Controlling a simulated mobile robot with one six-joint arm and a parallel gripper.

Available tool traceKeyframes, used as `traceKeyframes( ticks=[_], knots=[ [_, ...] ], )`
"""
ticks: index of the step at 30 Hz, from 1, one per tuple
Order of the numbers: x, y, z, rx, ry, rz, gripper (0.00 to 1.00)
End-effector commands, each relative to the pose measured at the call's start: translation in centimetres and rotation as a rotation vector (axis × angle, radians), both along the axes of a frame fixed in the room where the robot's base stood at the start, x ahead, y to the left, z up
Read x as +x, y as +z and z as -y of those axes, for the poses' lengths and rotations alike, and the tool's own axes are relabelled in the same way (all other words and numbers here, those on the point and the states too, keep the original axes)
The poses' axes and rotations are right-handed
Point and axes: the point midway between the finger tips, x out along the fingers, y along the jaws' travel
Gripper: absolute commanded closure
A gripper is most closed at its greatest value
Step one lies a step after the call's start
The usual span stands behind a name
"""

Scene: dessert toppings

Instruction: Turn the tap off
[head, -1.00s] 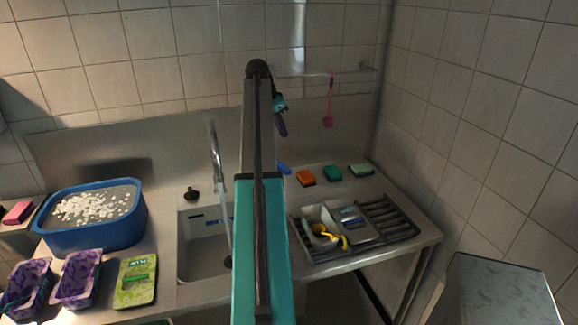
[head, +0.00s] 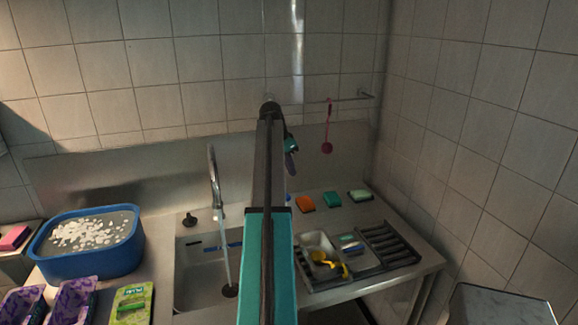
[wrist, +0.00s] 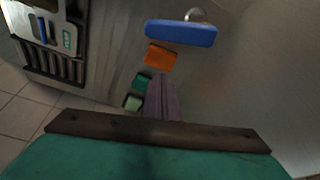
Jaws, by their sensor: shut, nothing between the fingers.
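The metal tap spout (head: 214,172) rises behind the sink (head: 200,292), and a stream of water (head: 226,252) runs from it into the basin. A blue bar-shaped handle (wrist: 181,33) with a shiny metal piece (wrist: 196,15) beside it shows in the wrist view; in the head view my arm mostly covers that spot. My gripper (head: 291,162) is shut and empty, above the counter behind the sink. Its purple-grey fingers (wrist: 161,97) also show in the wrist view, apart from the blue handle.
Orange (head: 305,203), teal (head: 332,199) and green (head: 360,195) sponges lie at the back right. A drying rack (head: 390,246) holds trays. A blue tub (head: 92,258) stands left. A pink utensil (head: 327,146) hangs from the wall rail (head: 345,98).

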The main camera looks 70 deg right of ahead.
Motion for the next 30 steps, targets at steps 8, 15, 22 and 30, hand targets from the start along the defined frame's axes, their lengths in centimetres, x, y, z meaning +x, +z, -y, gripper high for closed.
traceKeyframes(
  ticks=[8, 15, 22, 30],
  knots=[
    [-0.6, -3.1, 1.0, 0.000, 0.000, 0.000, 1.00],
    [-1.1, -5.9, 1.7, 0.002, 0.001, -0.001, 1.00],
    [-0.4, -7.0, 0.5, 0.000, 0.004, 0.000, 1.00],
    [0.8, -7.2, -1.2, 0.000, 0.003, 0.001, 1.00]
  ],
)
